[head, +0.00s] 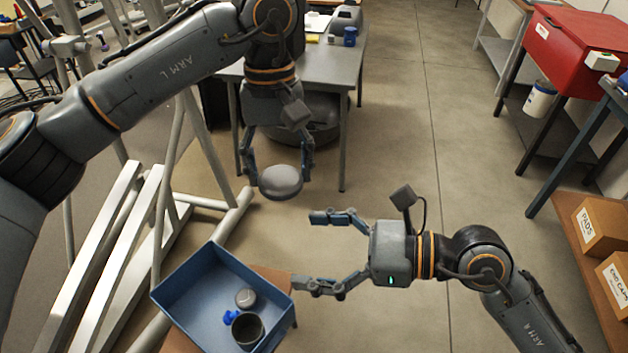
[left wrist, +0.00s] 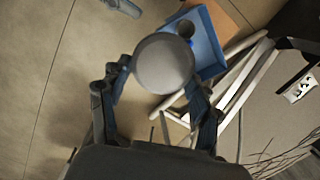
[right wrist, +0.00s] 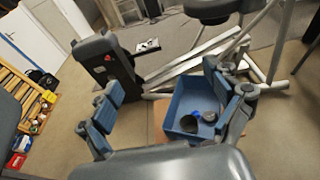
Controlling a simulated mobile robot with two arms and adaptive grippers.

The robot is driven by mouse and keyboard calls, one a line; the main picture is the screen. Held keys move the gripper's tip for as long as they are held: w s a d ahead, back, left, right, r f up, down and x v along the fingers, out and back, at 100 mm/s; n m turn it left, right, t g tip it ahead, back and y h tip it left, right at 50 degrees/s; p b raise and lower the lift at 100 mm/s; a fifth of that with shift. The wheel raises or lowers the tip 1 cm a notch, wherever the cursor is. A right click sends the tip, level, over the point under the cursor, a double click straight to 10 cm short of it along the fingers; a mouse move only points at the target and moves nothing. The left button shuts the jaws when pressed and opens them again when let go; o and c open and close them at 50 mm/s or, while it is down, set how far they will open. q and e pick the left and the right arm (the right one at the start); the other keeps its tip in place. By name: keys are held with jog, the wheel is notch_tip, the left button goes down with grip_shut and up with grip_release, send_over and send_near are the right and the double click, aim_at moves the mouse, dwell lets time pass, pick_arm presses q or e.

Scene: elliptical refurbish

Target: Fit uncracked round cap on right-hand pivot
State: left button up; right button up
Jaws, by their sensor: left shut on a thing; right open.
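My left gripper (head: 279,172) is shut on a round grey cap (head: 281,184), gripped by its sides and held in the air above the floor. In the left wrist view the cap (left wrist: 165,63) shows a plain round face with no crack that I can see. My right gripper (head: 309,249) is open and empty, lower in the head view, beside the blue bin. The silver tube frame of the elliptical (head: 190,160) stands at the left. I cannot make out the right-hand pivot for certain.
A blue bin (head: 180,286) on a brown stand holds a small grey round piece (head: 245,298), a bright blue item (head: 230,317) and a dark cup (head: 248,331). A grey table (head: 335,65) stands behind my left gripper. Cardboard boxes (head: 602,226) sit at the right. The middle floor is clear.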

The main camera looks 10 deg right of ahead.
send_near(277, 189)
notch_tip(277, 189, down, 2)
jog(key=d, duration=0.2)
jog(key=w, duration=0.1)
jog(key=x, duration=1.2)
jog(key=shift+a+r, duration=0.1)
jog(key=shift+r, duration=0.2)
